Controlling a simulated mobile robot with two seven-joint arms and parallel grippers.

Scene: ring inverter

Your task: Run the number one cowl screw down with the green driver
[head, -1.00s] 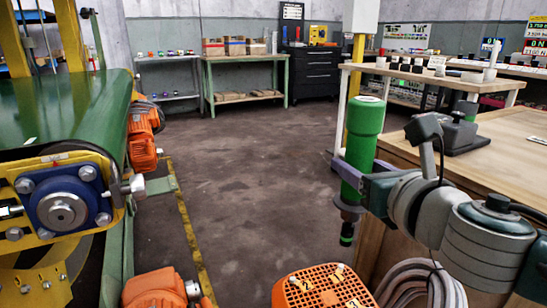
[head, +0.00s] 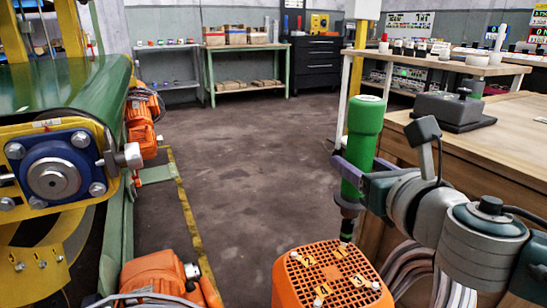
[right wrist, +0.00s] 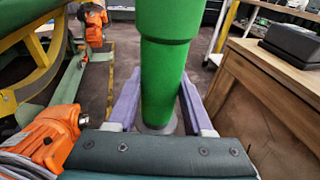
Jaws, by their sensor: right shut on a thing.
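My right gripper (head: 357,170) is shut on the green driver (head: 364,125), which hangs upright with its dark bit downward. The right wrist view shows the purple fingers (right wrist: 160,108) on either side of the green handle (right wrist: 163,70). The orange cowl (head: 283,285) with a dark grille top is at the bottom of the head view. Yellow number tags and several pale screws sit on it; I cannot read the numbers surely. The bit tip is close to the cowl's far edge, near a far screw (head: 342,246); contact is not clear. My left gripper is not in view.
A green conveyor (head: 70,90) with a blue bearing flange (head: 55,170) stands at left. Another orange motor (head: 160,272) is at lower left. A wooden bench (head: 490,130) stands at right, close behind my right arm. The floor between is clear.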

